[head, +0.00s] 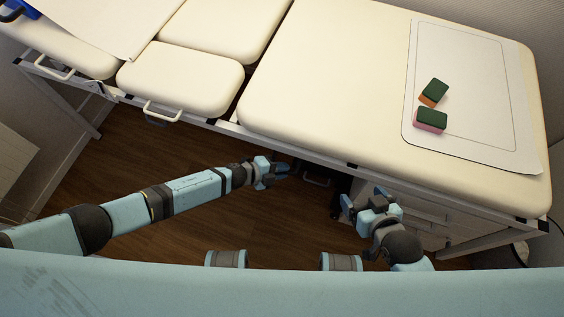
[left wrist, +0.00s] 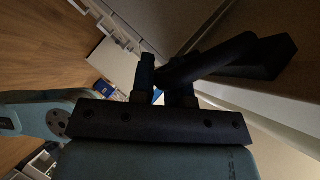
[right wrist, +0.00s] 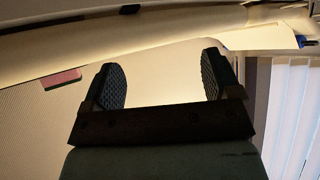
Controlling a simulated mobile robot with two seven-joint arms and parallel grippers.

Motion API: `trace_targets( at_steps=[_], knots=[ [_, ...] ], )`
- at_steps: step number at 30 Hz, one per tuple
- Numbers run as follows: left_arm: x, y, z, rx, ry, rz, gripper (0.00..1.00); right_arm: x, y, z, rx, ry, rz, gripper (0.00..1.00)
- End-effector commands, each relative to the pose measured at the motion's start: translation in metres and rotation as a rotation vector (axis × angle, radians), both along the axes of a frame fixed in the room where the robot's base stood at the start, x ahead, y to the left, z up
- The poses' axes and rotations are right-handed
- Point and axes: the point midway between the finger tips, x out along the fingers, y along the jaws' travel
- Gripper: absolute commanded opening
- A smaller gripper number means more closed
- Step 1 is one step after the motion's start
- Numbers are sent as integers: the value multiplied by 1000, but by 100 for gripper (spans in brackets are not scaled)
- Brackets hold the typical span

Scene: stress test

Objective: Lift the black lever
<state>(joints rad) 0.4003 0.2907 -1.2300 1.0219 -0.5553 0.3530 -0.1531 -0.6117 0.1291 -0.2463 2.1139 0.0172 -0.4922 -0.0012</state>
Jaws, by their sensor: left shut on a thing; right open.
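The black lever (left wrist: 215,58) shows in the left wrist view as a dark bar with a wider block at its far end, under the bed's edge. My left gripper (left wrist: 163,82) is shut on the lever's near end, which sits between the fingers. In the head view my left gripper (head: 276,172) is below the bed's front edge; the lever cannot be clearly made out there. My right gripper (head: 362,202) is open and empty, to the right of the left one. Its two spread fingers show in the right wrist view (right wrist: 162,82).
The cream treatment bed (head: 310,60) fills the upper head view. On it lie a white mat (head: 465,60) and two sponges, one green-orange (head: 433,92) and one green-pink (head: 430,122). A drawer cabinet (head: 425,211) stands beneath. Wooden floor (head: 170,155) is open at left.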

Motion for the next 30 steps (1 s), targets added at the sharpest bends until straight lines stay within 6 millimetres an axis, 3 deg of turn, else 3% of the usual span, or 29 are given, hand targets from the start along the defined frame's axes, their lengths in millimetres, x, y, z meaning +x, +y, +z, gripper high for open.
trace_targets(
  at_steps=[6,22,23,26,30],
  knots=[
    [0,1,6,21,64,2,0,-1,-1,10,7,19,-9,84],
    [-1,1,5,27,86,3,0,-2,-2,7,8,30,-10,84],
    [-1,1,5,27,85,2,17,-2,-2,7,8,30,-10,84],
    [-1,1,5,27,85,2,40,-2,-2,8,9,29,-10,84],
    [-1,1,5,27,84,1,40,-2,-2,9,9,27,-11,84]
  ],
)
